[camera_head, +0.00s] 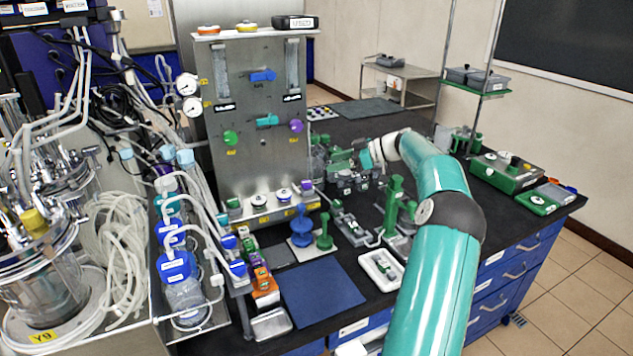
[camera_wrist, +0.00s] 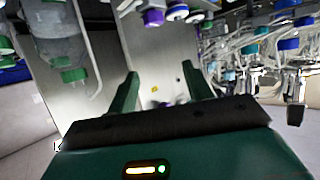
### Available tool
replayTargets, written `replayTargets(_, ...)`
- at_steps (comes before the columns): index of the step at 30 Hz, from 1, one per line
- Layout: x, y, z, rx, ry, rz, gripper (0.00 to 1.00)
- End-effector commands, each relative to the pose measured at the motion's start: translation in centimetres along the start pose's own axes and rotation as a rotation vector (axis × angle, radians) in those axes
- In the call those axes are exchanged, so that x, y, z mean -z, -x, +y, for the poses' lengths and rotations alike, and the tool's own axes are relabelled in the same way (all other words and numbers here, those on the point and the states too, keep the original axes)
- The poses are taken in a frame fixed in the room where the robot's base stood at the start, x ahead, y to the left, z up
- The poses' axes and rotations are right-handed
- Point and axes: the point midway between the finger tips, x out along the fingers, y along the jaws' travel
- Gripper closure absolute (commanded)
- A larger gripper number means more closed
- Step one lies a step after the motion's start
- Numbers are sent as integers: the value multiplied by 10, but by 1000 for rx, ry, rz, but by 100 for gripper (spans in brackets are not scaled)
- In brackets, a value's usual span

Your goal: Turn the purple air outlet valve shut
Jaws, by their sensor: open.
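The purple valve knob (camera_head: 296,126) sits on the right side of the upright steel panel (camera_head: 248,160), below a small dark label. Its label is too small to read, so I cannot tell its turned position. My gripper (camera_head: 343,157) is to the right of the panel, apart from the purple knob. In the wrist view my gripper's two green fingers (camera_wrist: 160,88) stand wide apart with nothing between their tips. A small purplish spot shows low between them, partly hidden by the gripper body. A purple cap (camera_wrist: 153,17) shows at the top of that view.
The panel also bears a green knob (camera_head: 230,138), a teal lever (camera_head: 267,120) and a blue lever (camera_head: 262,75). Another purple knob (camera_head: 307,186) is at its lower right. Green-handled fixtures (camera_head: 392,205) crowd the bench under my arm. A blue mat (camera_head: 320,292) lies clear in front.

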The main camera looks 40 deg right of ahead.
Motion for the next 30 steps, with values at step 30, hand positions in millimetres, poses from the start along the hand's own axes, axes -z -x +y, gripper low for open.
replayTargets(30, -43, -92, 1, -3, -2, -2, 52)
